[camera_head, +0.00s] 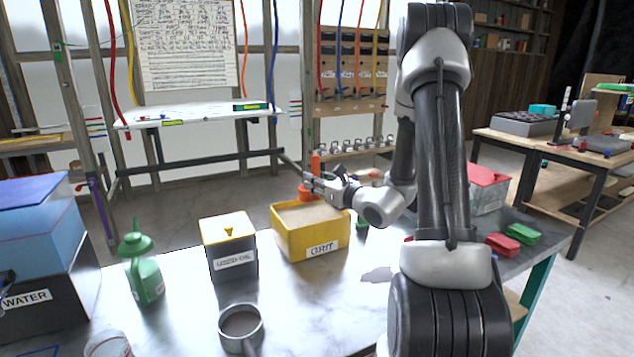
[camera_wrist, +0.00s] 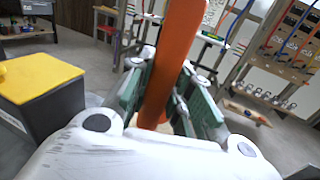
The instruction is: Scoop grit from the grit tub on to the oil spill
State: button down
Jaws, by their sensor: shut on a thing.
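The yellow grit tub (camera_head: 288,247) stands on the bench, labelled GRIT and filled with pale grit. In the wrist view the orange handle (camera_wrist: 172,65) stands between my green finger pads (camera_wrist: 165,100). The scoop's lower part (camera_head: 305,194) is small and partly hidden, so I cannot tell whether it holds grit. A pale glossy patch (camera_head: 377,275), perhaps the oil spill, lies on the bench right of the tub.
Left of the tub stand a dark bin with a yellow lid (camera_head: 230,262), a green bottle (camera_head: 143,268) and a WATER container (camera_head: 35,283). A grey cup with a handle (camera_head: 240,326) is in front. Green and red boxes (camera_head: 503,243) lie at the right.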

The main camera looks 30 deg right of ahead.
aim_at(315, 196)
jog(key=shift+w+d+f+h, duration=0.2)
jog(key=shift+w+d+h, duration=0.1)
jog(key=shift+d, duration=0.2)
jog(key=shift+w+f+m+g+h, duration=0.1)
jog(key=shift+w+f+m+g, duration=0.1)
jog(key=shift+f+g, duration=0.55)
jog(key=shift+w+f+m+g+h, duration=0.15)
jog(key=shift+w+f+g, duration=0.15)
jog(key=shift+f, duration=0.8)
jog(key=shift+w+f+m+g+h, duration=0.15)
jog(key=shift+f+g, duration=0.4)
jog(key=shift+f, duration=0.4)
jog(key=shift+w+f, duration=0.6)
jog(key=shift+w, duration=0.3)
jog(key=shift+w+f, duration=0.65)
jog(key=shift+w, duration=0.25)
jog(key=shift+w+f, duration=0.6)
jog(key=shift+w, duration=0.3)
jog(key=shift+s+f, duration=0.2)
jog(key=shift+s+a+r+n+t+y, duration=0.1)
jog(key=shift+s+r+n+t+y, duration=0.2)
jog(key=shift+r+t, duration=0.35)
jog(key=shift+s+r+n+t+y, duration=0.1)
jog(key=shift+s+r+t+y, duration=0.2)
jog(key=shift+t, duration=0.55)
jog(key=shift+s+r, duration=0.15)
jog(key=shift+r, duration=3.35)
